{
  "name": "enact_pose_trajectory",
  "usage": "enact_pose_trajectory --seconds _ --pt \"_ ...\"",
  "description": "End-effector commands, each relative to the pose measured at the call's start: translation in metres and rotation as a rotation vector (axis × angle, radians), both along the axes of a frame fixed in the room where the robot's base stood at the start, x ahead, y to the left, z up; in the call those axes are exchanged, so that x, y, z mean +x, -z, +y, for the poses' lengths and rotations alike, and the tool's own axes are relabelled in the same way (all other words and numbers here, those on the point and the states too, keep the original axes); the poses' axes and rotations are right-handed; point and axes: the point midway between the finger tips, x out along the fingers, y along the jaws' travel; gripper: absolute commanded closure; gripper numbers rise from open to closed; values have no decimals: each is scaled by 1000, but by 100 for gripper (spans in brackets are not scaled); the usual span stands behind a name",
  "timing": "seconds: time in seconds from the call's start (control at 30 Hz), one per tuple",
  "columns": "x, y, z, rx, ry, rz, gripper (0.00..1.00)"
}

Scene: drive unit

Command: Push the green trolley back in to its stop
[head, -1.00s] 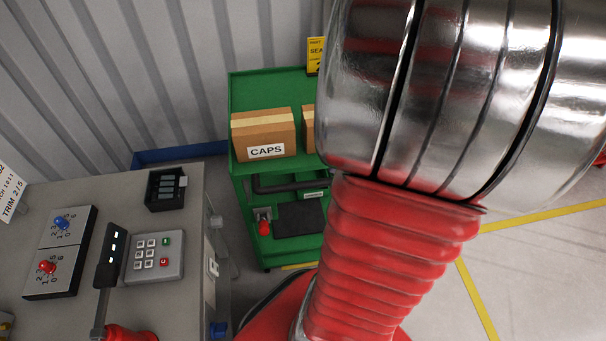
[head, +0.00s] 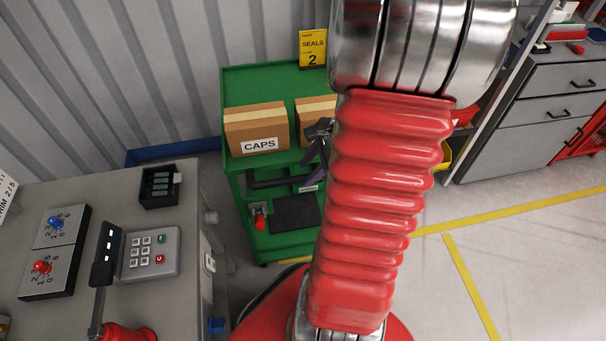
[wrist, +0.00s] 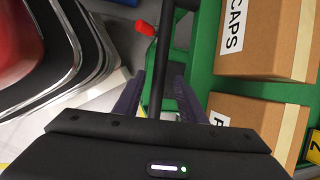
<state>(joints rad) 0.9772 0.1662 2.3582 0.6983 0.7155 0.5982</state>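The green trolley (head: 238,82) stands against the corrugated wall in the head view, and its green frame (wrist: 205,60) fills part of the wrist view. A black bar handle (head: 268,183) runs along its near side. My gripper (head: 312,160) is at the handle's right part, partly hidden by my arm. In the wrist view, the purple fingers of my gripper (wrist: 160,80) are apart, and the handle (wrist: 168,35) runs between them in the picture. I cannot tell whether they touch it. A red knob (head: 260,222) sits below the handle.
A CAPS box (head: 257,128) and a second carton (head: 314,110) stand on the trolley. A grey console (head: 190,262) with switches and a keypad (head: 150,252) is at the left. A blue rail (head: 150,156) lies behind. Open floor (head: 500,250) with yellow lines is at the right.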

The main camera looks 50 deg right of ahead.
Motion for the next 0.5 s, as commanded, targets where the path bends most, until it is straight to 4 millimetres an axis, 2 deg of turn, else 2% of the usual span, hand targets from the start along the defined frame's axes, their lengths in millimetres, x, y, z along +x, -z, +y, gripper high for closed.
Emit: enact_pose_trajectory --seconds 0.2,0.5 --pt "8 18 5 2 -2 -1 63" --pt "9 22 5 0 -1 0 63"
